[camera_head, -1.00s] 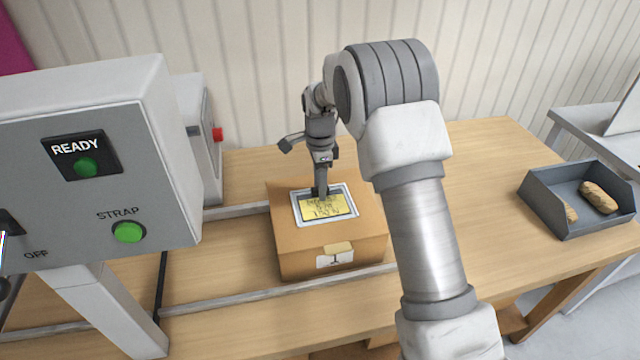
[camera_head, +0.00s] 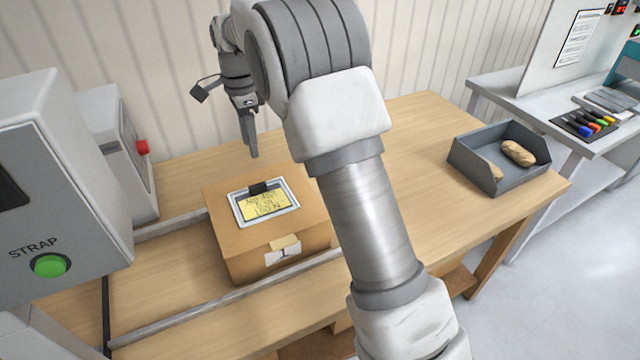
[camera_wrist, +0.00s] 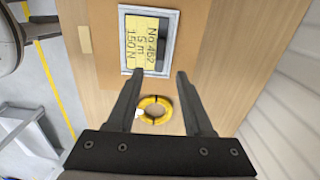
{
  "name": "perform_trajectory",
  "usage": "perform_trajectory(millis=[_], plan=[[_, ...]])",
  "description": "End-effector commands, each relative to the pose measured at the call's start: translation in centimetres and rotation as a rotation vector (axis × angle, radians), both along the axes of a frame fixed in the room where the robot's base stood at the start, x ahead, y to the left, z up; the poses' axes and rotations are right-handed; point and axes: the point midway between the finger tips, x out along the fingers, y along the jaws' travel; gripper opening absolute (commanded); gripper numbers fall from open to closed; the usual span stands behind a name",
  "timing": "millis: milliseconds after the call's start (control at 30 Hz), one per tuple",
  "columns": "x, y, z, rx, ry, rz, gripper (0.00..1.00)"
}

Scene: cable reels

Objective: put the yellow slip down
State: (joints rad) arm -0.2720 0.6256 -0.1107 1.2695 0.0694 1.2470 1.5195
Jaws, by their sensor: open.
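The yellow slip (camera_head: 266,206), with handwriting on it, lies flat in a grey-rimmed frame (camera_head: 236,212) on top of a cardboard box (camera_head: 250,252). In the wrist view the slip (camera_wrist: 141,44) reads "No 452, 5 m, 150 N". A dark patch at the frame's back edge covers a little of it in the head view; I cannot tell what it is. My gripper (camera_head: 250,152) is above and behind the box, apart from the slip. In the wrist view my gripper (camera_wrist: 158,76) has its fingers spread with nothing between them.
A yellow ring-shaped coil (camera_wrist: 163,119) lies beside the box in the wrist view. The grey STRAP control box (camera_head: 60,215) stands at left. The table between box and tray is partly hidden by my arm.

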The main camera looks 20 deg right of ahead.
Motion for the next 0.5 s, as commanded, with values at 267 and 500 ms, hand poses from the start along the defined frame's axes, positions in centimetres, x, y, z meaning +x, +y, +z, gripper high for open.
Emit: perform_trajectory(millis=[267, 500], plan=[[-3.9, -2.7, 5.2, 0.019, -0.074, 0.181, 0.51], [-9.1, -5.3, 9.3, 0.014, -0.157, 0.399, 0.51]])
